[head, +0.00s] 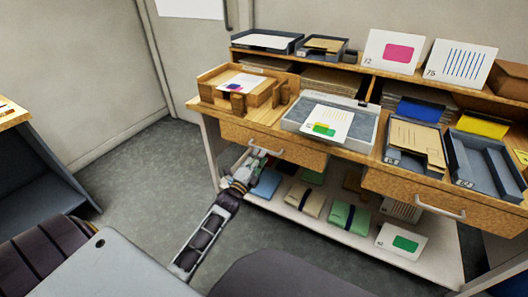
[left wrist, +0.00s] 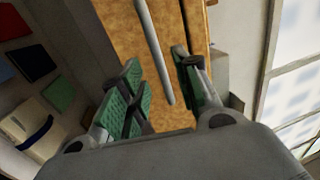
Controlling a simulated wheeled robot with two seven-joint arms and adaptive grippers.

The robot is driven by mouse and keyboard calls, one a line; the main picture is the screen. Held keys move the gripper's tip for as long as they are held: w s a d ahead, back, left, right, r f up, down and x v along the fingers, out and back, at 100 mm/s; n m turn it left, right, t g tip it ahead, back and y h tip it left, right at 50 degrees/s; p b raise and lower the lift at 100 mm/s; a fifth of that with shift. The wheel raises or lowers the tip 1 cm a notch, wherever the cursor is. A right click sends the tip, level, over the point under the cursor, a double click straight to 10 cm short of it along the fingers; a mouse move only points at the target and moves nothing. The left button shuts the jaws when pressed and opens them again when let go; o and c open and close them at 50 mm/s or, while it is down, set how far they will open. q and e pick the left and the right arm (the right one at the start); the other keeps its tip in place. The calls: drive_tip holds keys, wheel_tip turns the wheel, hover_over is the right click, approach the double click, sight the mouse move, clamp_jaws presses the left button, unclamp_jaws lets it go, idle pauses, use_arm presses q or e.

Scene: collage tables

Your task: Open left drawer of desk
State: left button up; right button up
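The desk's left drawer (head: 290,148) has a wooden front that looks closed, with a pale bar handle (head: 267,150). My left gripper (head: 253,160) is at the left end of this drawer, close to the handle. In the left wrist view, the drawer front (left wrist: 124,28) and the handle (left wrist: 154,50) lie ahead. My left gripper (left wrist: 157,78) is open there, its green-padded fingers on either side of the handle's line. Contact with the handle cannot be told. My right gripper is not in view.
The right drawer (head: 400,190) has its own handle (head: 438,207). A lower shelf (head: 340,231) holds pouches and cards below the drawers. A grey tray (head: 355,135) and a wooden organiser (head: 255,95) stand on the desktop. Grey floor is clear left of the desk.

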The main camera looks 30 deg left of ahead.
use_arm(q)
drive_tip(key=w, duration=0.2)
drive_tip(key=w+b, duration=0.1)
drive_tip(key=shift+w+r, duration=0.35)
drive_tip(key=shift+w, duration=0.3)
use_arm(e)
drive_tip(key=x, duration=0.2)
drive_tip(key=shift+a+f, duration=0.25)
use_arm(q)
drive_tip(key=shift+r, duration=0.1)
clamp_jaws()
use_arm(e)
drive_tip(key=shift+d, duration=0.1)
